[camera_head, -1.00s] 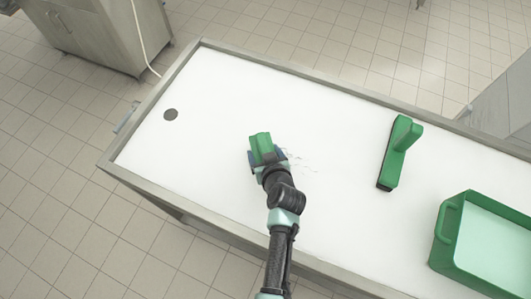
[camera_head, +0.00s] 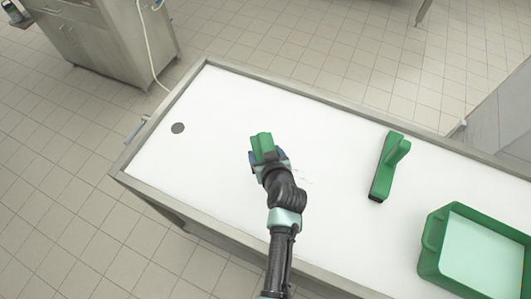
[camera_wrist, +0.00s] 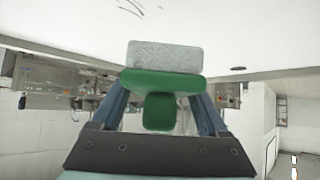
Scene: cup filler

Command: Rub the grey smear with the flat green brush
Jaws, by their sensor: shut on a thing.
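My gripper (camera_head: 264,156) is shut on a green brush (camera_head: 261,142) over the white table top, left of its middle. In the wrist view the brush (camera_wrist: 160,84) sits between my fingers, with its grey pad (camera_wrist: 165,57) toward the white surface. I cannot tell if the pad touches the surface. The grey smear (camera_head: 304,179) shows as faint thin strokes just right of my gripper. Dark strokes of it also show at the top of the wrist view (camera_wrist: 130,8). My gripper and arm may hide part of it.
A second green brush (camera_head: 384,178) with a raised handle lies to the right. A green tray (camera_head: 432,240) stands at the right end. A dark round spot (camera_head: 178,128) is at the left. A raised metal rim (camera_head: 330,97) edges the table. The back middle is clear.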

